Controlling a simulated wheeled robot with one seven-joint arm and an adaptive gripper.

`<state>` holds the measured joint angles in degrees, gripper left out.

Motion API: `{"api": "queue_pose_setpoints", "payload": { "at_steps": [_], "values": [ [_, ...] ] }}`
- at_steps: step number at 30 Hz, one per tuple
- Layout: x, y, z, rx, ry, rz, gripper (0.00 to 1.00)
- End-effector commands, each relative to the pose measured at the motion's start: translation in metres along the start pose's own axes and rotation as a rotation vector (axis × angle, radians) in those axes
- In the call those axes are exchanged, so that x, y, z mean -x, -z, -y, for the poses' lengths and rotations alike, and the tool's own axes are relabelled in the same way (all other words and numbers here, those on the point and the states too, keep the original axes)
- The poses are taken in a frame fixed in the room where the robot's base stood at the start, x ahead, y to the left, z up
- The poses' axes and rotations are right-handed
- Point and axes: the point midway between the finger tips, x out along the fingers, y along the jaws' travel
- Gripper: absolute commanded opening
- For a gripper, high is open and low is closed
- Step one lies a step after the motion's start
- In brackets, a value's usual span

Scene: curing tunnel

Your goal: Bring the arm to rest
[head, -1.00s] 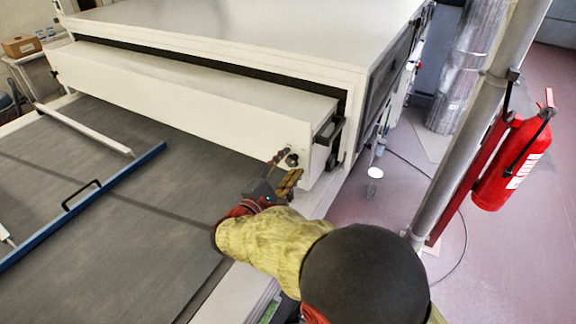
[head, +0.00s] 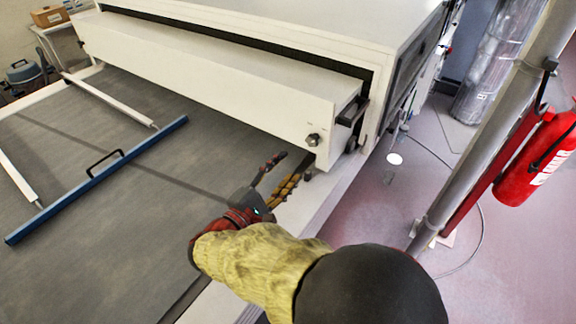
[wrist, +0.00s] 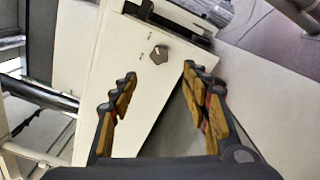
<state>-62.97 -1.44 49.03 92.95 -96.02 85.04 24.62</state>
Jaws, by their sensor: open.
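My gripper (head: 279,177) is open and empty in the head view, just in front of the lower right end of the white front panel of the tunnel. Its fingers (wrist: 160,88) are spread in the wrist view, with nothing between them. A dark knob (head: 313,140) on the panel (head: 215,85) sits beyond the fingertips, apart from them. The knob also shows in the wrist view (wrist: 159,53). My arm, in a yellow sleeve, reaches up from the bottom of the head view.
A grey belt (head: 110,215) fills the left, with a blue-edged frame (head: 100,178) and black handle on it. A grey post (head: 490,130) and a red fire extinguisher (head: 537,160) stand at the right. Pink floor (head: 510,260) is open there.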

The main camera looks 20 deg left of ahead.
Motion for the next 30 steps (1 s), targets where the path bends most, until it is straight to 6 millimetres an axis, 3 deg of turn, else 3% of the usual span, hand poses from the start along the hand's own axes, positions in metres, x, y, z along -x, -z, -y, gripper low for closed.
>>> {"api": "queue_pose_setpoints", "payload": {
  "at_steps": [14,17,20,24,30],
  "values": [
    [0.0,0.002,0.001,0.019,0.003,-0.006,0.47],
    [0.001,0.005,0.026,0.07,0.084,-0.026,0.47],
    [0.009,-0.004,0.074,0.128,0.229,-0.033,0.47],
    [0.029,-0.04,0.127,0.127,0.495,-0.035,0.47],
    [0.054,-0.117,0.174,-0.057,0.901,0.012,0.47]
  ]
}}
